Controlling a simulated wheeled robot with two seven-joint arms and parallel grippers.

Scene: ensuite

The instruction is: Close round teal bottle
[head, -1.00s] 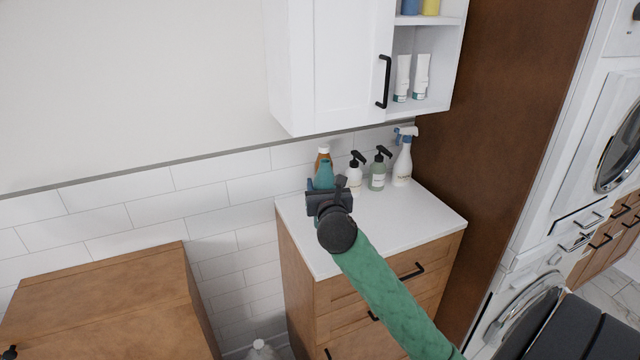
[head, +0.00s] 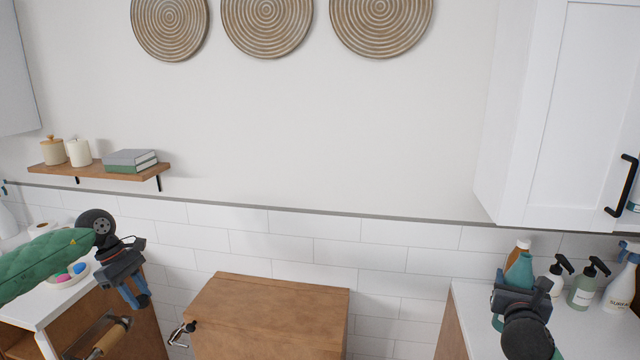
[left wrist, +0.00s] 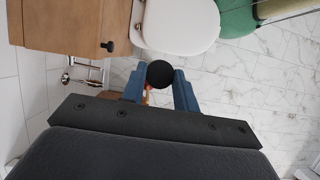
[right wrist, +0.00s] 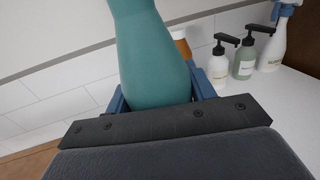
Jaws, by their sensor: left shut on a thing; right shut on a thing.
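The teal bottle (head: 519,271) stands upright on the white counter at the right of the head view. My right gripper (head: 512,290) is shut on its body. In the right wrist view the bottle (right wrist: 152,55) fills the space between the fingers, and its top is cut off by the frame. In the head view its neck tapers upward with no cap visible. My left gripper (head: 136,297) is at the left, in the air, far from the bottle. In the left wrist view it is shut on a small black round cap (left wrist: 160,74).
An orange-brown bottle (head: 521,247), two pump bottles (head: 582,287) and a spray bottle (head: 622,283) stand close beside the teal bottle. A wooden cabinet (head: 270,310) is between the arms. A white wall cabinet (head: 555,110) overhangs the right counter. A toilet (left wrist: 180,25) shows below my left gripper.

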